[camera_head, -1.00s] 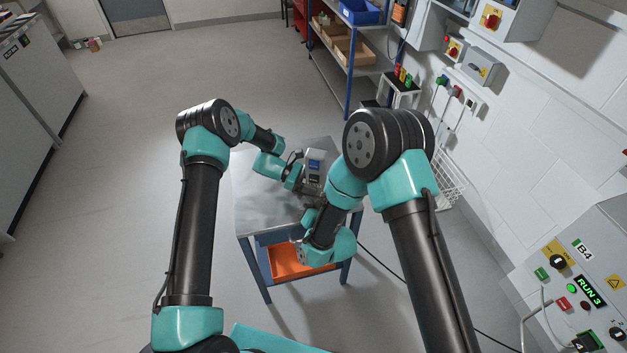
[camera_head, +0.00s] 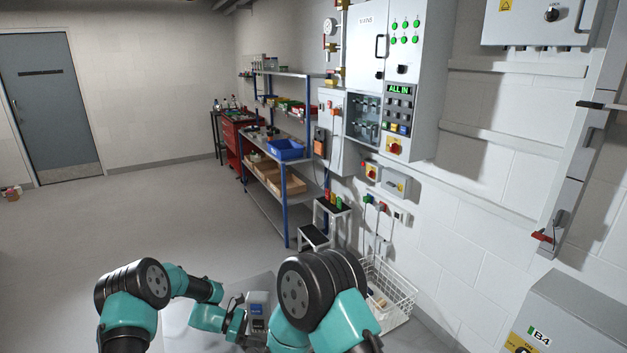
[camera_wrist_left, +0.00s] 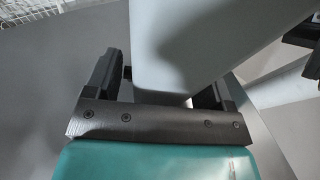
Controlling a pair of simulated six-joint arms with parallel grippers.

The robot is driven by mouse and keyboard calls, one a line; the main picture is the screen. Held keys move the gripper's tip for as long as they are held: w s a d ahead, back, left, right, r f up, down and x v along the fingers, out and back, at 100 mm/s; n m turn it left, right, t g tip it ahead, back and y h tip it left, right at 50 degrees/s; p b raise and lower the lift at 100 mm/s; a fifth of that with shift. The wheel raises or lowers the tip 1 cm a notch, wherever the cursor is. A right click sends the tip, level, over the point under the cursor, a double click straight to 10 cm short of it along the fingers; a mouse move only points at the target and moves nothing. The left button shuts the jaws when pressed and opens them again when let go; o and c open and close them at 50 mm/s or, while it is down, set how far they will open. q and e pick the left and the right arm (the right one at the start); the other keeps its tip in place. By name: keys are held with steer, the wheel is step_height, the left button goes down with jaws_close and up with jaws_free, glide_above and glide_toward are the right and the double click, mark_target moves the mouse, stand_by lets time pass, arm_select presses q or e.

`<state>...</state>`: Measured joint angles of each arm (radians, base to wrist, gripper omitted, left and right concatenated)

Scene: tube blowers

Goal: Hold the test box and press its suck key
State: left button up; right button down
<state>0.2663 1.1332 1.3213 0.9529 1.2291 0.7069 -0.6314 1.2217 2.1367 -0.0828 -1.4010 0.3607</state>
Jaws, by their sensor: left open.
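In the left wrist view the pale grey body of the box (camera_wrist_left: 195,40) reaches down between the two dark fingers of my left gripper (camera_wrist_left: 160,80). The fingers stand open around it, with a gap at the left finger. The suck key cannot be made out. My right gripper does not show in the head view; my right arm's elbow covers that area.
The metal table (camera_head: 185,325) shows only partly at the bottom. A white wire basket (camera_head: 390,295) stands right of it by the wall. A step stool (camera_head: 325,225) and a blue-posted shelf (camera_head: 287,190) stand behind. A grey cabinet marked B4 (camera_head: 575,315) is at lower right.

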arm_select(q)
steer(key=v, duration=1.2)
